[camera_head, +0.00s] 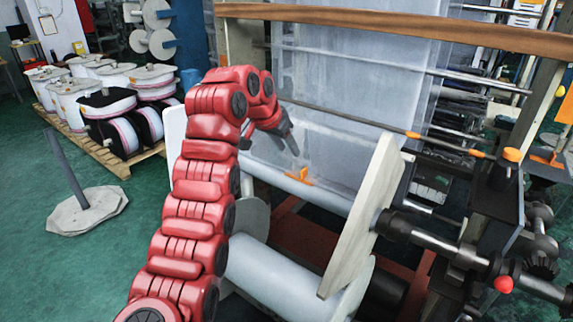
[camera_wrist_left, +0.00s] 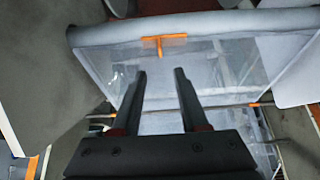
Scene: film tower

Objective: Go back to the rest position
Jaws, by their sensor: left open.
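My left arm is red and reaches up from the bottom of the head view, bending over at the top toward the film machine. My left gripper (camera_head: 292,150) points down in front of the clear film sheet (camera_head: 345,75). In the left wrist view the two dark fingers of the left gripper (camera_wrist_left: 159,74) are apart with nothing between them. An orange T-shaped piece (camera_head: 300,177) sits on the film at the roller edge, just beyond the fingertips; it also shows in the left wrist view (camera_wrist_left: 163,41). My right gripper is not in view.
A pale side plate (camera_head: 365,220) and a black shaft (camera_head: 440,240) stand right of the arm. A wooden beam (camera_head: 400,22) crosses the top. A pallet (camera_head: 95,150) with several white reels is at left. Green floor (camera_head: 40,275) is open around a post with a grey base (camera_head: 88,210).

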